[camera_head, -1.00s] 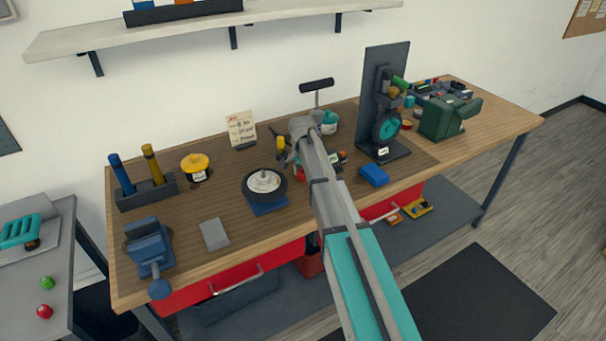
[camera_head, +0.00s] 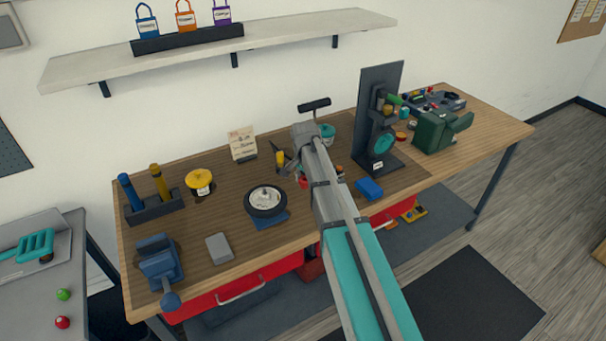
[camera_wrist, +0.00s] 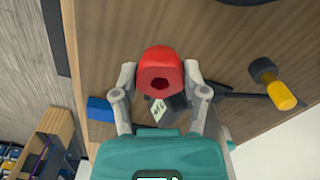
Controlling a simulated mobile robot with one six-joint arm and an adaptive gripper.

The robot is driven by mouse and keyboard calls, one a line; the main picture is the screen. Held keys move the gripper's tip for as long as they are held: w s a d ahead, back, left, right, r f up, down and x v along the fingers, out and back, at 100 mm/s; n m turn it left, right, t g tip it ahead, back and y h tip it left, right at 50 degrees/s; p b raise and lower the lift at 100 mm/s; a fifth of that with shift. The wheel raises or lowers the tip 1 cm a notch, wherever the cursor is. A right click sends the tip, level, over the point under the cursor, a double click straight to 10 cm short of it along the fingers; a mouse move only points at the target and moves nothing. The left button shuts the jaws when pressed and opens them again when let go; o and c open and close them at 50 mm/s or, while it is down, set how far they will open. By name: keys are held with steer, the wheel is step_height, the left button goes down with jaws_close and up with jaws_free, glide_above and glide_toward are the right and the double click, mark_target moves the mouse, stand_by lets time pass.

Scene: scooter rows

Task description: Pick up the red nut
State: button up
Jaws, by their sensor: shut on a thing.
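The red nut (camera_wrist: 160,60) is large in the wrist view, with a dark hole facing the camera. My gripper (camera_wrist: 159,73) has one grey finger on each side of it and is shut on it. Wood shows behind the nut; I cannot tell whether the nut touches the bench. In the head view a small red part of it (camera_head: 303,182) shows beside my arm, and my arm hides most of the gripper and what lies behind it.
A wheel (camera_head: 266,201) on a blue base and a yellow-handled screwdriver (camera_wrist: 281,95) lie near my gripper. A blue block (camera_head: 369,188) and a dark upright stand (camera_head: 367,110) are to the right. A blue vise (camera_head: 158,262) is at the front left.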

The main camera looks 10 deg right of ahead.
steer(key=s+r+p, duration=0.2)
steer(key=s+r, duration=0.1)
steer(key=s, duration=0.4)
steer(key=shift+s+r+p, duration=0.15)
steer(key=shift+s+p, duration=0.15)
steer(key=shift+s, duration=0.1)
steer(key=shift+w+a+r, duration=0.1)
step_height(320, 180, up, 6)
steer(key=r+p, duration=0.1)
steer(key=p, duration=0.6)
glide_above(264, 188)
steer(key=shift+w+f, duration=0.1)
steer(key=shift+f, duration=0.15)
steer(key=shift+f+b, duration=0.25)
steer(key=shift+b, duration=0.15)
steer(key=shift+f+b, duration=2.7)
steer(key=shift+b, duration=0.05)
steer(key=shift+f+b, duration=1.55)
